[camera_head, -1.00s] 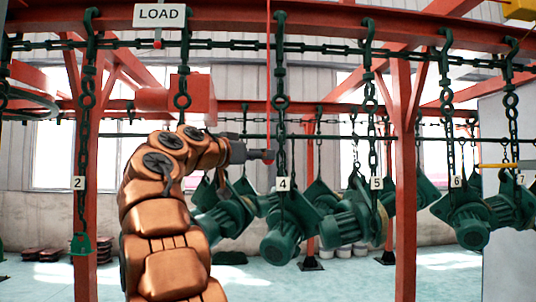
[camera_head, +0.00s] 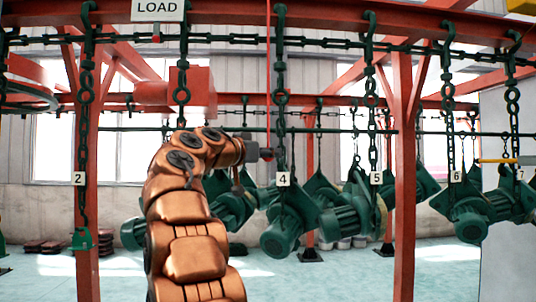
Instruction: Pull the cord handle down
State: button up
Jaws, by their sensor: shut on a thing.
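The thin red cord (camera_head: 268,60) hangs straight down from the top beam. Its small red cord handle (camera_head: 267,154) is at the cord's lower end, just left of the chain with tag 4. My gripper (camera_head: 261,153) is small and dark at the end of my copper-coloured arm. It reaches the handle from the left and is shut on it. The fingers are too small to make out clearly, and part of the handle is hidden by them.
Dark green chains with hooks hang from the overhead line, close to my gripper. Green motors (camera_head: 340,223) hang below tags 4 and 5. A red post (camera_head: 404,180) stands to the right. A LOAD sign (camera_head: 157,9) hangs at upper left.

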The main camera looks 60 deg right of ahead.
grip_shut()
notch_tip(320, 180, down, 5)
jog(key=b, duration=0.5)
jog(key=shift+r, duration=0.15)
jog(key=o, duration=0.8)
grip_release()
jog(key=shift+o, duration=0.2)
jog(key=shift+r, duration=0.1)
jog(key=shift+a, duration=0.1)
